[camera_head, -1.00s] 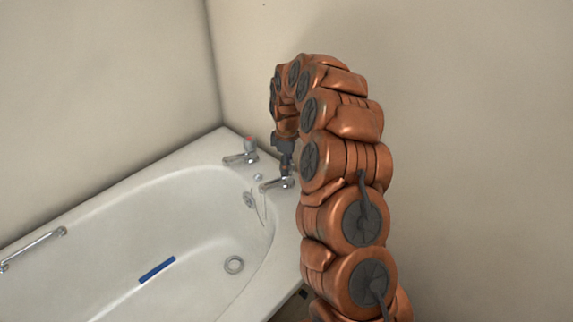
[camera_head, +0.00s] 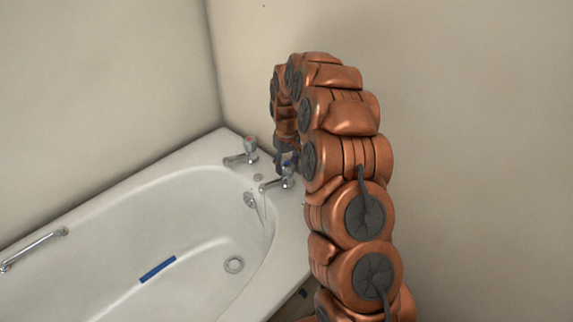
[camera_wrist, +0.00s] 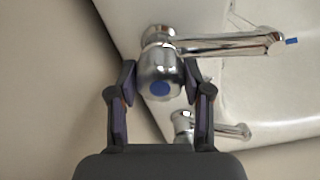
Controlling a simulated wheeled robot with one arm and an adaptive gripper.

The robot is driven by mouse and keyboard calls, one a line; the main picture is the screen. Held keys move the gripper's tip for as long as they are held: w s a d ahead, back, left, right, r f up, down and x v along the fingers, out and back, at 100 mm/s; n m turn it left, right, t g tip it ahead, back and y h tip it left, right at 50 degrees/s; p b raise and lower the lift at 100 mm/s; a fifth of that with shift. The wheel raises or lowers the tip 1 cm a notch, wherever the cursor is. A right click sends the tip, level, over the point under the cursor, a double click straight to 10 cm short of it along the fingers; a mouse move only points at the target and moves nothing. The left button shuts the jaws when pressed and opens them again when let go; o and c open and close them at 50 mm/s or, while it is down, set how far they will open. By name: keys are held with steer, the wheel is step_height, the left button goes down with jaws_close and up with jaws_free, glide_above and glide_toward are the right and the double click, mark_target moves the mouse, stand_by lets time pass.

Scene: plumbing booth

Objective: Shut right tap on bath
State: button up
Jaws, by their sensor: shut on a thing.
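The right tap (camera_head: 274,184) stands on the bath's corner rim, with a chrome spout and a blue-capped handle (camera_head: 288,168). In the wrist view the blue-capped handle (camera_wrist: 160,84) sits between the two fingers of my gripper (camera_wrist: 160,80). My gripper (camera_head: 285,158) is shut on this handle from above, with a finger on either side. A thin clear streak, looking like water, hangs below the spout into the bath (camera_head: 150,200). My arm hides part of the tap's far side in the head view.
The left tap (camera_head: 246,152), with a red mark, stands close by on the same rim; it also shows in the wrist view (camera_wrist: 185,125). Walls meet behind the bath corner.

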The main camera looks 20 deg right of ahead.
mark_target(287, 162)
steer(key=m, duration=0.6)
steer(key=shift+m, duration=0.3)
steer(key=m, duration=0.6)
steer(key=shift+p, duration=0.3)
steer(key=o, duration=1.2)
steer(key=shift+c, duration=0.2)
step_height(287, 162, up, 12)
